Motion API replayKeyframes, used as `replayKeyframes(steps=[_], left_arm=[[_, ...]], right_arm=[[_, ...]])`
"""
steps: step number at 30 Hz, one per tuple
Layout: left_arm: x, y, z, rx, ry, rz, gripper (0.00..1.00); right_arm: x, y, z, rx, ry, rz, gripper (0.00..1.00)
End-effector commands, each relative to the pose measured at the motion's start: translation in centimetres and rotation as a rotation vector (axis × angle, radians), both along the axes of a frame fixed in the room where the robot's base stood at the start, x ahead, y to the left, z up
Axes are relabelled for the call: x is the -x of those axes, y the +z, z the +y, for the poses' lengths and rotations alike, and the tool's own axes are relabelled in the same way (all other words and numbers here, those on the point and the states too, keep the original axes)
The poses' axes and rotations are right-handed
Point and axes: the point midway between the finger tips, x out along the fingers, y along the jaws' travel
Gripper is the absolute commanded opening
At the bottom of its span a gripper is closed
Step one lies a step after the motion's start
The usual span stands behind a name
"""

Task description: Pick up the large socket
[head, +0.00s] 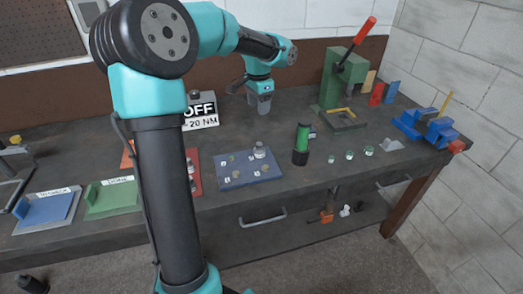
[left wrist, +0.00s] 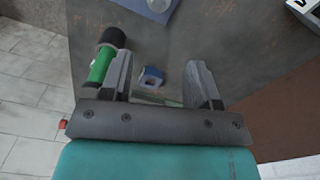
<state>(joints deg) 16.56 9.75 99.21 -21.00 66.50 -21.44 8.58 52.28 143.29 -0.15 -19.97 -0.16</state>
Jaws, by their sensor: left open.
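A silvery socket (head: 259,151) stands upright at the back right of a blue tray (head: 232,182); it looks like the largest one there. It also seems to show as a grey round piece at the top edge of the left wrist view (left wrist: 158,5). Smaller metal pieces (head: 192,167) stand on a red tray, partly hidden by my arm. My left gripper (head: 262,104) is open and empty above the bench, behind the socket and apart from it. In the left wrist view its spread fingers (left wrist: 160,85) have nothing held between them. My right gripper is not in view.
A green and black cylinder (head: 301,144) stands right of the blue tray, with a small blue block (left wrist: 152,76) near it. A green press (head: 343,85) with a red handle stands at the back. A torque sign (head: 200,112) stands behind the trays. Several small parts lie at right.

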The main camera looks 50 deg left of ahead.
Motion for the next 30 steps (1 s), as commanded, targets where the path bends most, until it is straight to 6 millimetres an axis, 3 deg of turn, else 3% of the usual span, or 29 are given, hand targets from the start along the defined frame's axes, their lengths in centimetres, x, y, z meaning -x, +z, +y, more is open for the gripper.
replayKeyframes(steps=[21, 30], left_arm=[[0.0, -11.0, 0.0, 0.001, 0.0, 0.003, 0.56], [0.0, -11.9, 0.0, 0.0, -0.001, 0.001, 0.56]], right_arm=[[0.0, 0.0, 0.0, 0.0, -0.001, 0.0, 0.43], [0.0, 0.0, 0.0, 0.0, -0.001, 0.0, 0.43]])
